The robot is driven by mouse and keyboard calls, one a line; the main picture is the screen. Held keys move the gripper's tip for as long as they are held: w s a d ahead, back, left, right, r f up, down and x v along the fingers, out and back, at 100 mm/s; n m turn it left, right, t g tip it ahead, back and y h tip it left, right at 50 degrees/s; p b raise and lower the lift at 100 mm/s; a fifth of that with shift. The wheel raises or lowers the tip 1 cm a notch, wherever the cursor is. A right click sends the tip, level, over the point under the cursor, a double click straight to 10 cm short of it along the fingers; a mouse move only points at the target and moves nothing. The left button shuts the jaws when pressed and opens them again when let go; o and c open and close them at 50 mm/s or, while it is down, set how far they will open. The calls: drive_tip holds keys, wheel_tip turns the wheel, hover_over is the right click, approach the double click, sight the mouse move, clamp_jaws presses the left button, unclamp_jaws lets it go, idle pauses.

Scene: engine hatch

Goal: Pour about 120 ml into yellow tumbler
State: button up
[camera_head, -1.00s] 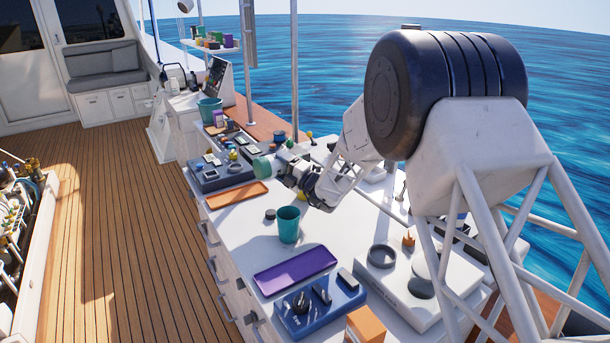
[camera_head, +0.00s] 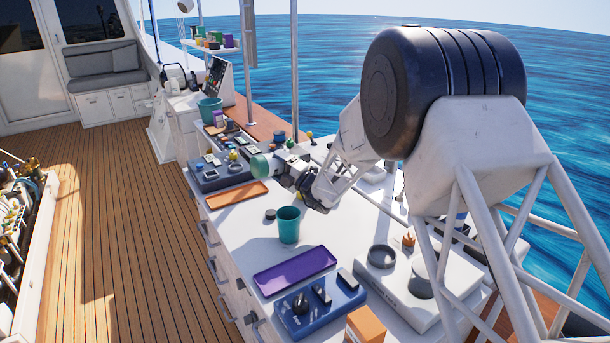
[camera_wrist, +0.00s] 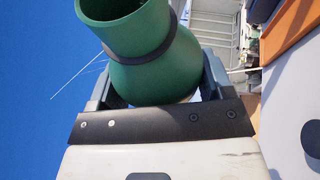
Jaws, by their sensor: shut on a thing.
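My gripper (camera_head: 277,168) is shut on a green bottle (camera_head: 261,166), held above the far part of the white bench. In the wrist view the green bottle (camera_wrist: 145,60) sits between the two fingers, with a dark band around its neck and its wide round mouth at the top of the picture. Its contents cannot be seen. No yellow tumbler can be made out in either view. A teal tumbler (camera_head: 288,226) stands upright on the bench, nearer than my gripper and apart from it.
An orange tray (camera_head: 237,194) lies left of my gripper. A purple tray (camera_head: 295,270) and a blue switch box (camera_head: 318,299) lie nearer. A blue-grey panel (camera_head: 220,178) and a teal bucket (camera_head: 209,111) are farther back.

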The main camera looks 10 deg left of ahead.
drive_tip(key=shift+s+r+m, duration=0.1)
drive_tip(key=shift+r+m, duration=0.3)
drive_tip(key=shift+m, duration=0.3)
idle(0.7)
drive_tip(key=n, duration=0.1)
drive_tip(key=f+n, duration=0.1)
drive_tip(key=n, duration=0.1)
drive_tip(key=shift+s+a+f+g, duration=0.15)
drive_tip(key=shift+a+f+g, duration=0.1)
drive_tip(key=shift+f+g, duration=0.15)
drive_tip(key=shift+n, duration=0.4)
drive_tip(key=shift+r, duration=0.1)
drive_tip(key=shift+r+n+g+h, duration=0.1)
drive_tip(key=shift+n+g+h, duration=0.2)
drive_tip(key=shift+n+g, duration=0.3)
drive_tip(key=shift+s+f+n, duration=0.1)
drive_tip(key=shift+f+n, duration=0.4)
drive_tip(key=shift+f, duration=0.6)
drive_tip(key=shift+a+f, duration=0.1)
drive_tip(key=shift+f, duration=0.1)
